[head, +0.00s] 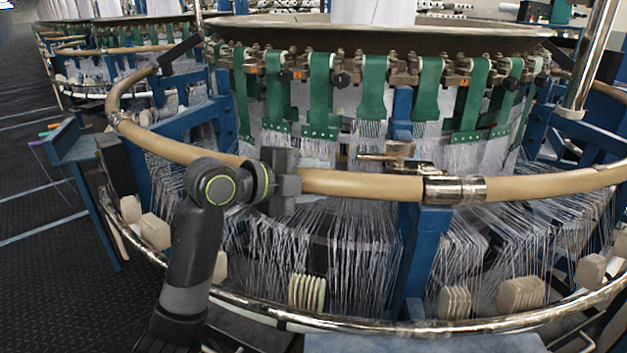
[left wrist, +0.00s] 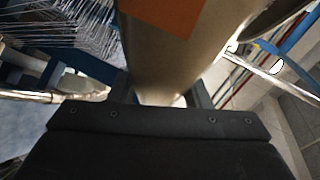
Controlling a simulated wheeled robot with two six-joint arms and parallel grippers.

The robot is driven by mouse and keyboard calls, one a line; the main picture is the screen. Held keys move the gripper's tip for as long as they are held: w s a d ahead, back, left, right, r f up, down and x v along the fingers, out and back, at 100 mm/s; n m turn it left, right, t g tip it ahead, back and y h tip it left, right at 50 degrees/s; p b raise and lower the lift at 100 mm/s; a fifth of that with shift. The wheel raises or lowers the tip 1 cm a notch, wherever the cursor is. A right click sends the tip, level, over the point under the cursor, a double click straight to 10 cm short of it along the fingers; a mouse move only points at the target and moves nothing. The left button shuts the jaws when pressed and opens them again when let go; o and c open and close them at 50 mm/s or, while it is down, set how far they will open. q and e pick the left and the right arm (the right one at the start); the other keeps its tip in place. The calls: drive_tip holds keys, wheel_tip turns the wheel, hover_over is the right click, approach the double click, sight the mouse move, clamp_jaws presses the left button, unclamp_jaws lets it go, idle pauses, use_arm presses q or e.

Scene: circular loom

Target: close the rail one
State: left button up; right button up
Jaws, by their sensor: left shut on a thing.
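The rail (head: 365,186) is a tan curved tube that runs across the front of the loom. A shiny metal sleeve (head: 455,190) sits on it right of the middle, and the tube continues beyond it to the right. My left gripper (head: 284,182) is shut around the rail left of the middle, and its jaws hide a short stretch of tube. In the left wrist view the rail (left wrist: 165,60) runs straight up from between the jaws, with an orange patch (left wrist: 160,15) at the top. My right gripper is not in view.
Behind the rail hang green straps (head: 374,88) and many white threads (head: 340,235). A blue post (head: 410,262) stands behind it. A lower chrome ring (head: 330,322) with pale blocks (head: 455,302) curves below.

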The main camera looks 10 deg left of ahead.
use_arm(q)
drive_tip(key=shift+f, duration=0.7)
drive_tip(key=o, duration=1.2)
drive_tip(key=shift+s, duration=0.1)
drive_tip(key=shift+o, duration=0.9)
drive_tip(key=shift+r, duration=0.1)
drive_tip(key=shift+r, duration=0.15)
drive_tip(key=shift+s+a+r, duration=0.2)
drive_tip(key=shift+a, duration=0.2)
drive_tip(key=p+v, duration=0.2)
drive_tip(key=v, duration=1.4)
drive_tip(key=shift+r, duration=0.25)
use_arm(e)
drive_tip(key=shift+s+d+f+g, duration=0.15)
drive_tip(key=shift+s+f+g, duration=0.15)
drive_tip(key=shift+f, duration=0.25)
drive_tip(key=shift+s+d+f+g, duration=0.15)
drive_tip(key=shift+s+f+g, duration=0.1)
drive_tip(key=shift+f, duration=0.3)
use_arm(q)
drive_tip(key=shift+s, duration=0.15)
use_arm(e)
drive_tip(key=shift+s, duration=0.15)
